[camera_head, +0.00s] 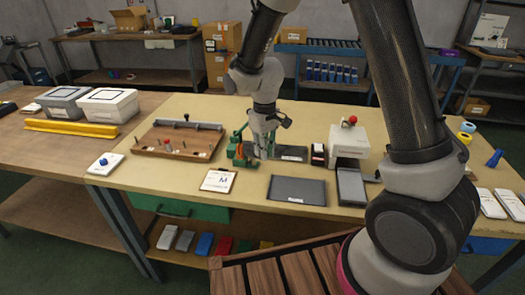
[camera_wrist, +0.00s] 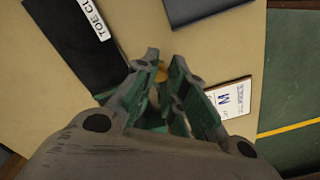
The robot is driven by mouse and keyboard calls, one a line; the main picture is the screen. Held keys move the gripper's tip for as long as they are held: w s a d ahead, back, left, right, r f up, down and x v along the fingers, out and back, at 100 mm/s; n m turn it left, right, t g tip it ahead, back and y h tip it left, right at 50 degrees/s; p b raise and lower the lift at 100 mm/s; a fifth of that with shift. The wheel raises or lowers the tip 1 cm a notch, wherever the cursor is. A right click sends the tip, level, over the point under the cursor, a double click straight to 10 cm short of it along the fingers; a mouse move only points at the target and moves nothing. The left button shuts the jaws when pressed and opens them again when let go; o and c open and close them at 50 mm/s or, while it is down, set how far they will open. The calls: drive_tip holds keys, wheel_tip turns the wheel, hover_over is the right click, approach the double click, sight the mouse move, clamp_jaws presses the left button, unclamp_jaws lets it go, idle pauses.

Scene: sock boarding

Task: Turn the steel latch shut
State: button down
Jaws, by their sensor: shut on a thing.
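My gripper (camera_head: 263,155) points down at the middle of the table, right beside a green fixture (camera_head: 238,150) with an orange-brown part low on it. In the wrist view my gripper (camera_wrist: 160,78) has its fingertips close together around something small, with green surfaces showing between the fingers. A small yellowish part (camera_wrist: 161,75) shows at the tips. The thing held is mostly hidden by the fingers. I cannot make out the steel latch clearly in either view.
A wooden board (camera_head: 165,148) with pegs and a grey bar lies to the left. A white card marked M (camera_head: 218,180) and a dark flat panel (camera_head: 297,190) lie in front. A black plate (camera_head: 291,153) and a white machine (camera_head: 349,143) with a red knob stand to the right.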

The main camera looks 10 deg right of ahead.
drive_tip(key=shift+w+d+n, duration=0.15)
drive_tip(key=shift+w+n, duration=0.05)
drive_tip(key=shift+n, duration=0.4)
drive_tip(key=shift+w+d+n, duration=0.1)
drive_tip(key=shift+w+n, duration=0.05)
drive_tip(key=shift+n, duration=0.45)
drive_tip(key=c, duration=1.4)
unclamp_jaws()
wheel_tip(320, 180, up, 12)
drive_tip(key=shift+r, duration=0.1)
